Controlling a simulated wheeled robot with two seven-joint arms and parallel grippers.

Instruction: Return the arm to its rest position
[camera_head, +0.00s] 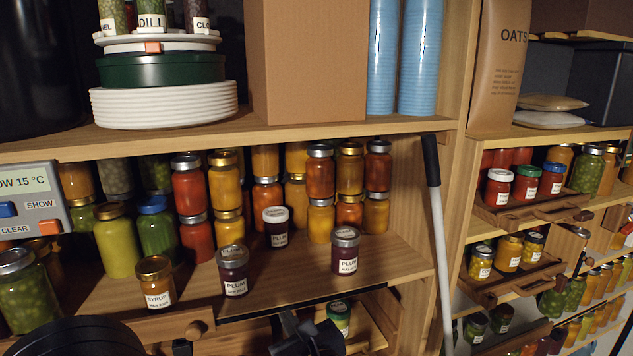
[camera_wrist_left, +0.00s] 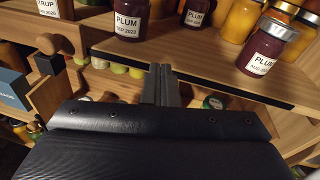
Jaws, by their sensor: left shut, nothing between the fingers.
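My left gripper (camera_head: 308,335) is at the bottom of the head view, just below the front edge of the middle shelf (camera_head: 385,270). It is shut and empty. In the left wrist view its two fingers (camera_wrist_left: 161,82) lie together in front of the shelf edge, apart from the jars. Three dark plum jars stand upright on the shelf: one at the left (camera_head: 233,270), one farther back (camera_head: 276,227), one at the right (camera_head: 345,250). They also show along the top of the left wrist view (camera_wrist_left: 266,48). My right gripper is not in view.
A syrup jar (camera_head: 156,282) stands near the shelf's front left. Rows of filled jars (camera_head: 190,190) crowd the back. Below the shelf is an open drawer or tray with a green-lidded jar (camera_head: 339,317). A pale pole with a black grip (camera_head: 436,220) leans at the right post.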

